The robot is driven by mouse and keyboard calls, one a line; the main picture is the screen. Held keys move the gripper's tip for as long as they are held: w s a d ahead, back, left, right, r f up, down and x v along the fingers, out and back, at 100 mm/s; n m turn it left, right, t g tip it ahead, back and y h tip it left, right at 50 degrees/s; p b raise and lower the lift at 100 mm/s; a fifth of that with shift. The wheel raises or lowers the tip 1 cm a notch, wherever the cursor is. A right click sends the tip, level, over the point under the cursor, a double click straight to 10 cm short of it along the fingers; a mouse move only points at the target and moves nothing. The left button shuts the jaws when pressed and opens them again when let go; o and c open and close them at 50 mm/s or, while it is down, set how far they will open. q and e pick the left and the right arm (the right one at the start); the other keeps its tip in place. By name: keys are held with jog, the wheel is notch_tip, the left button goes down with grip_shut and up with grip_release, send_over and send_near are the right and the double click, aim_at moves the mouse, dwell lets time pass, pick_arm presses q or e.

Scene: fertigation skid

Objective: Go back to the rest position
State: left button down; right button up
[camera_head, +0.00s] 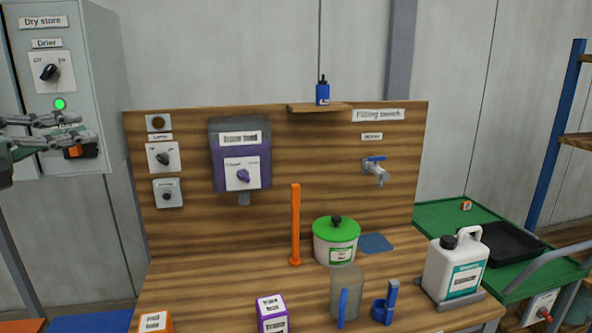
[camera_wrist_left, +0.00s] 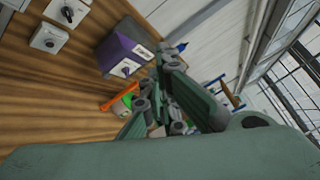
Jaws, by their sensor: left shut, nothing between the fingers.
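My left gripper (camera_head: 86,127) comes in from the left edge of the head view, in front of the grey Dry store cabinet (camera_head: 110,70). It is shut, with nothing between its fingers. It overlaps a small orange and black part (camera_head: 77,151) on the cabinet below a lit green lamp (camera_head: 59,104); I cannot tell if they touch. In the left wrist view the gripper fingers (camera_wrist_left: 163,75) point up and away, with the wooden panel (camera_wrist_left: 50,90) to the left. My right gripper is not in view.
The filling bench (camera_head: 200,275) holds a green-lidded pot (camera_head: 336,245), an orange upright post (camera_head: 295,225), a clear beaker (camera_head: 346,290), small boxes and a white jug (camera_head: 455,268). A purple dispenser (camera_head: 240,155) and a tap (camera_head: 375,170) project from its back panel. A green table (camera_head: 440,212) stands at right.

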pick_arm(q)
jog(key=w+d+f+n+t+h, duration=0.2)
jog(key=d+f+n+t+h, duration=0.25)
jog(key=d, duration=0.45)
jog(key=s+a+f+n+g+y, duration=0.25)
jog(key=f+n+y, duration=0.75)
jog(key=f, duration=0.7)
jog(key=s+a+f+n+g+y, duration=0.25)
jog(key=f+n+y, duration=0.45)
jog(key=f+n, duration=0.7)
jog(key=s+d+f+g+h, duration=0.1)
jog(key=s+d+f+g, duration=0.3)
jog(key=s+f, duration=0.45)
jog(key=s+d+f+g+h, duration=0.2)
jog(key=s+d+f+g, duration=0.2)
jog(key=s+f, duration=0.45)
jog(key=s+d+f+g+h, duration=0.1)
jog(key=s+d+f+g, duration=0.3)
jog(key=s+f, duration=0.45)
notch_tip(320, 180, down, 25)
jog(key=s+g, duration=0.1)
jog(key=s, duration=0.2)
jog(key=s+a+f+g, duration=0.1)
jog(key=s+a+f, duration=0.2)
jog(key=s+f, duration=1.2)
jog(key=shift+s+f+m, duration=0.35)
jog(key=shift+s+m, duration=0.1)
jog(key=shift+s, duration=0.15)
jog(key=shift+a, duration=0.1)
